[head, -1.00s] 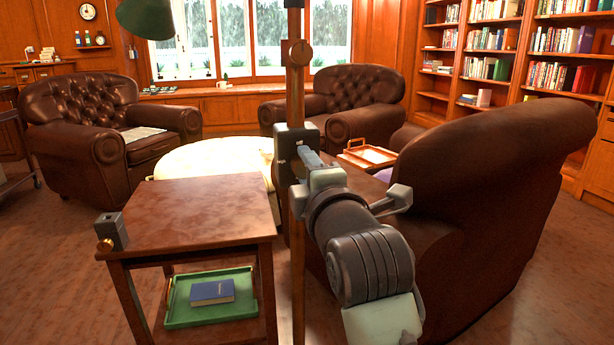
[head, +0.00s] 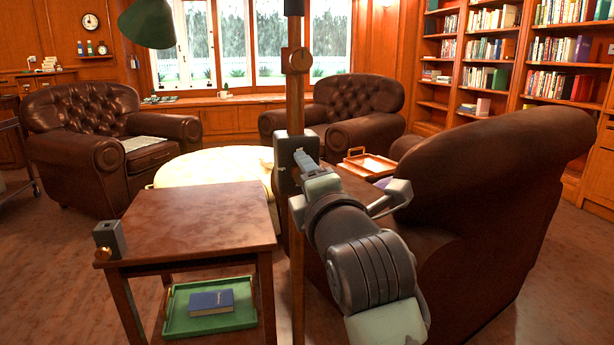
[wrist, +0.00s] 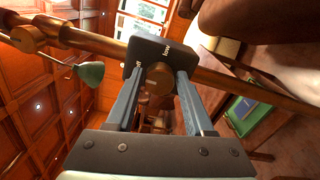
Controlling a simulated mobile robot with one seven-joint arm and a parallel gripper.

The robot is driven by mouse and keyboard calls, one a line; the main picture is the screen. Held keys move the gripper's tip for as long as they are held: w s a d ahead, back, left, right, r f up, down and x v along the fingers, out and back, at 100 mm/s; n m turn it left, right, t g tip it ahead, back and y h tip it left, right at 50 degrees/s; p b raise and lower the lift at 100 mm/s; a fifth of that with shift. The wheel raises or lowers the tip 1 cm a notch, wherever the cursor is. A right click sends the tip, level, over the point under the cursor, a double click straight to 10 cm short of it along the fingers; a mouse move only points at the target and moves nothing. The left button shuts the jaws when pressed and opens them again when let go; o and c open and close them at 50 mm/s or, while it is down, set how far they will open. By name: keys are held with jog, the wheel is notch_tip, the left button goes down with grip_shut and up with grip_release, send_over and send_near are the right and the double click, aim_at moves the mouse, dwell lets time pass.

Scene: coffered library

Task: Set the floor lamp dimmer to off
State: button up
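The floor lamp has a wooden pole (head: 295,100) and a green shade (head: 148,24) at the upper left. Its dimmer is a dark box (head: 287,150) on the pole. The wrist view shows the dimmer's dark face (wrist: 150,48) with small labels, seemingly "off" at left and "low" above right. A round brass knob (wrist: 158,82) sits at the lower part of that face. My gripper (wrist: 160,74) is at the dimmer, its two fingers apart on either side of the knob. Little gap shows, and contact is unclear. The head view shows my gripper (head: 306,166) against the box, fingertips largely hidden.
A side table (head: 200,215) stands left of the pole, with a small grey box (head: 110,238) on its left edge and a green tray (head: 180,318) holding a blue book (head: 211,302) below. A leather armchair (head: 490,190) is close at right. A pale round ottoman (head: 215,165) lies behind.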

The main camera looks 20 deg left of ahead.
jog(key=shift+o, duration=1.3)
jog(key=p+v, duration=0.2)
jog(key=v, duration=1.1)
jog(key=shift+p, duration=0.4)
jog(key=s+d+r+m+t+h+p, duration=0.3)
jog(key=d+r+m+t+p, duration=0.1)
jog(key=r+m, duration=0.6)
jog(key=s+d+r+m+t+h+p, duration=0.35)
jog(key=r+m, duration=0.45)
jog(key=r, duration=0.4)
jog(key=s+d+r+m+t+h+p, duration=0.3)
jog(key=s+r+m+t, duration=0.15)
jog(key=r+m, duration=0.55)
notch_tip(320, 180, up, 38)
jog(key=p, duration=3.7)
jog(key=shift+w+d+n, duration=0.25)
jog(key=shift+w+n, duration=0.15)
